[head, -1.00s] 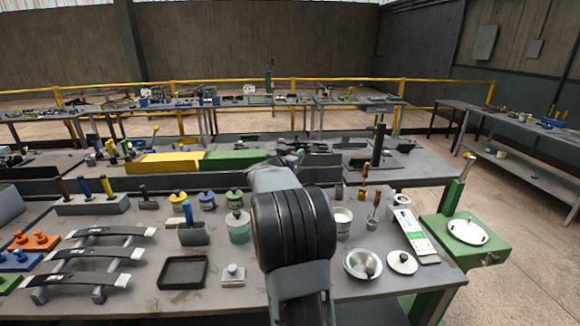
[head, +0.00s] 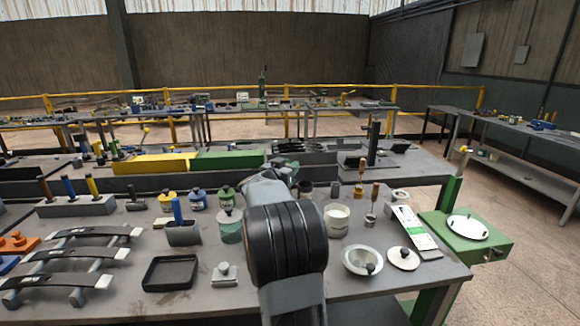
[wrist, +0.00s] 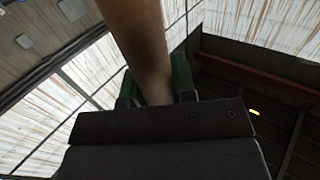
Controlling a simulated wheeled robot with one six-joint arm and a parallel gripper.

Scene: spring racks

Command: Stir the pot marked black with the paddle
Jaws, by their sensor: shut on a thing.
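My gripper (wrist: 157,90) shows in the wrist view with its green fingers shut on a brown wooden handle (wrist: 139,35), which looks like the paddle's. The handle runs up out of the picture, and its far end is not seen. In the head view my own arm hides the gripper and the paddle. A small dark pot (head: 306,189), perhaps the one marked black, stands just right of my arm at the back of the bench. An open white pot (head: 337,219) stands in front of it. Any black mark is too small to read.
Yellow (head: 167,201), blue (head: 198,200) and green (head: 227,197) banded pots stand left of my arm, with a lidded teal jar (head: 230,229) before them. A bowl (head: 362,261) and a lid (head: 404,258) lie at the right front. A black tray (head: 170,273) lies left.

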